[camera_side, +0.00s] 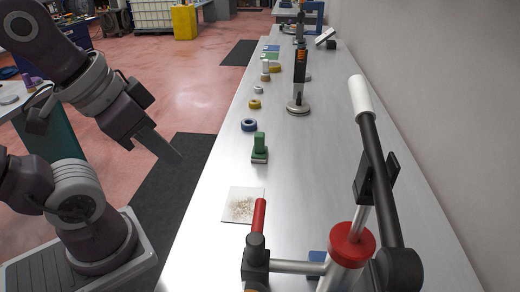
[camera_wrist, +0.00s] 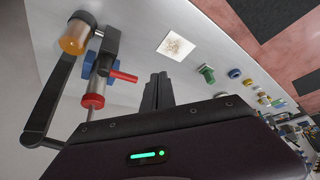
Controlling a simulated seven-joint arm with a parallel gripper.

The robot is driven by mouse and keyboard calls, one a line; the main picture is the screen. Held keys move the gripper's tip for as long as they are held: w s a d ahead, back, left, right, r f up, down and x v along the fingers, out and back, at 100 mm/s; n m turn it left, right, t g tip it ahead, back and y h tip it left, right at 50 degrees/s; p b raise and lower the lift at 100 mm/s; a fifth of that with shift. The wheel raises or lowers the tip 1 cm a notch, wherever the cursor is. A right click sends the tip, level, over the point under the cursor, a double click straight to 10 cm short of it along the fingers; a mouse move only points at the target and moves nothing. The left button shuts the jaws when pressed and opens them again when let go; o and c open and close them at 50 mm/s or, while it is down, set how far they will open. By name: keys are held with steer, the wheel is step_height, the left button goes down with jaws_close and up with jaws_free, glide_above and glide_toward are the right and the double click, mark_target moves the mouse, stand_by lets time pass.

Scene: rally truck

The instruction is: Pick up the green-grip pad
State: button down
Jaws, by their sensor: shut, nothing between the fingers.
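The green-grip pad (camera_side: 260,147) stands upright on the metal bench, a green block grip on a flat base. It also shows in the wrist view (camera_wrist: 207,74), right of my fingers. My gripper (camera_side: 178,160) is left of the pad in the side view, over the floor beyond the bench's left edge, and clear of the pad. In the wrist view my gripper's fingers (camera_wrist: 158,80) are together with nothing between them.
A speckled white square (camera_side: 242,205) lies just in front of the pad. A press with a red-topped post (camera_side: 348,243) and long lever fills the near right. A blue ring (camera_side: 249,125) and several small rings stand behind the pad. The bench right of the pad is clear.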

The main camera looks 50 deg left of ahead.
steer(key=c, duration=1)
jaws_free()
steer(key=n+g+y, duration=0.1)
steer(key=n+g, duration=0.3)
steer(key=n, duration=0.5)
glide_above(259, 134)
steer(key=s+d, duration=0.2)
steer(key=s, duration=0.1)
step_height(259, 134, down, 14)
steer(key=shift+g, duration=0.3)
steer(key=w+f, duration=0.1)
steer(key=f, duration=0.1)
steer(key=w+a+f, duration=0.1)
steer(key=f, duration=0.2)
steer(key=w+f, duration=0.1)
steer(key=f, duration=0.2)
steer(key=shift+a, duration=0.4)
steer(key=shift+f, duration=0.55)
